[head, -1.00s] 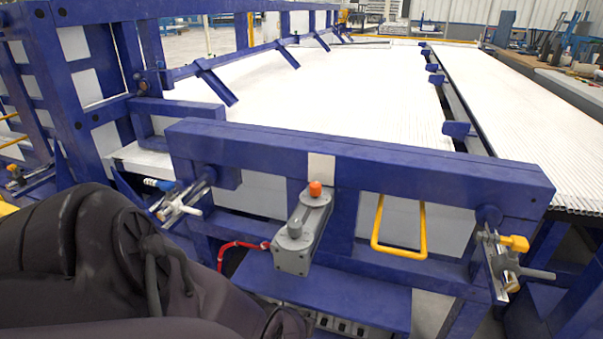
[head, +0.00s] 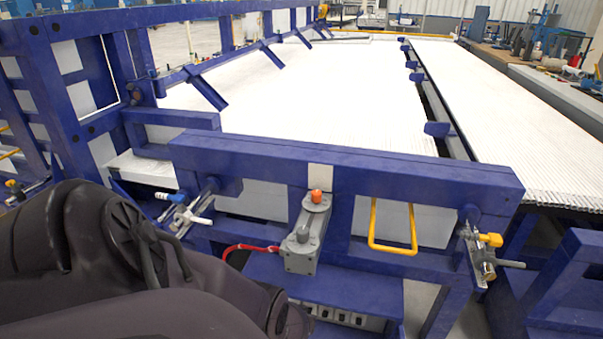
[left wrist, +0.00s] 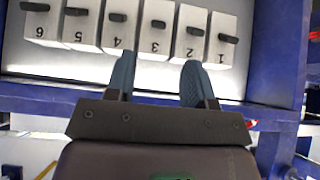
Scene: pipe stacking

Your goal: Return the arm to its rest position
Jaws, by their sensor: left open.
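My left arm (head: 110,250) fills the lower left of the head view, dark and bent, and its gripper is hidden from that view. In the left wrist view my left gripper (left wrist: 158,82) has its two blue-grey fingers spread apart with nothing held between them. The fingertips show in front of a row of numbered white switch blocks (left wrist: 155,32) with dark levers, which appear upside down. I cannot tell whether the fingers touch them. My right gripper is in neither view.
A blue steel frame (head: 400,172) crosses close in front, with a grey valve box (head: 303,240), a yellow handle (head: 392,248) and clamps. Below is a blue shelf (head: 330,285) above the switch row (head: 335,315). White pipes (head: 310,90) cover the rack behind.

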